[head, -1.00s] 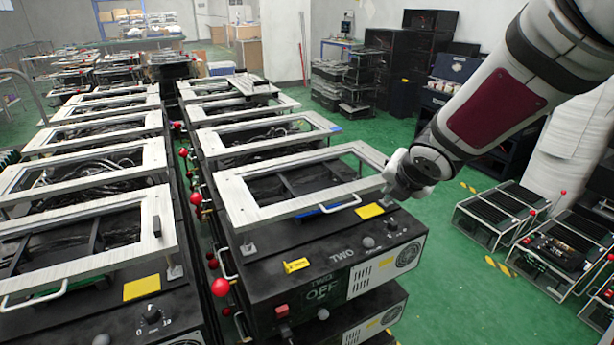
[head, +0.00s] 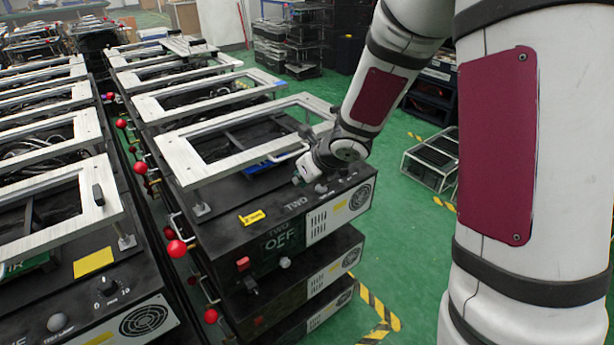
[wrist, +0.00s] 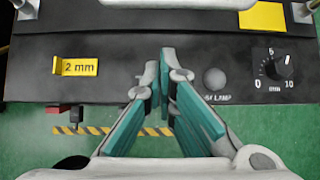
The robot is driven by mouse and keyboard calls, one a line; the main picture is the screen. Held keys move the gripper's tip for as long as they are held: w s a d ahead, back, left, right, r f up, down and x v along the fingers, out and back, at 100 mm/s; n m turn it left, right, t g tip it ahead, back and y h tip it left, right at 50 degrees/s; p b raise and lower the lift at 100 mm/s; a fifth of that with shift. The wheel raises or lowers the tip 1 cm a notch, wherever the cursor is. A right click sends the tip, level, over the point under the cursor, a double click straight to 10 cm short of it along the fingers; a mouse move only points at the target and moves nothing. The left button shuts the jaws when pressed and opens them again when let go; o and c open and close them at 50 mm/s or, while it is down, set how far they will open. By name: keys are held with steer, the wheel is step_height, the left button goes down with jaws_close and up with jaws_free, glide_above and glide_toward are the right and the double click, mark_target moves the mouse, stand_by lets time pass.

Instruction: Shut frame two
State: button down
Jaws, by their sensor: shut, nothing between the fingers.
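Frame two is a pale metal rectangular frame (head: 186,176) over the black box marked TWO (head: 232,232), with a gap beneath its near edge. A white handle (head: 289,153) is at its near side. A pale bar crosses the top of the wrist view (wrist: 150,4). My gripper (head: 298,180) is low over the box's front right part, in front of the frame's near side. In the wrist view my gripper (wrist: 165,62) has its teal fingers shut, tips meeting, with nothing between them. The tips point toward the pale bar; contact cannot be told.
A yellow 2 mm tag (wrist: 76,67), a lamp knob (wrist: 214,79) and a dial (wrist: 279,66) are on the box's top. Red ball levers (head: 176,248) line its left side. Another framed box (head: 60,215) stands left across a narrow gap.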

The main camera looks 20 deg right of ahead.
steer(key=shift+x, duration=1.05)
steer(key=shift+w+r+p, duration=0.15)
steer(key=shift+r+p, duration=1.55)
steer(key=shift+r, duration=0.55)
step_height(320, 180, up, 2)
steer(key=shift+r+p, duration=0.1)
steer(key=shift+p, duration=1)
steer(key=shift+w+a, duration=0.1)
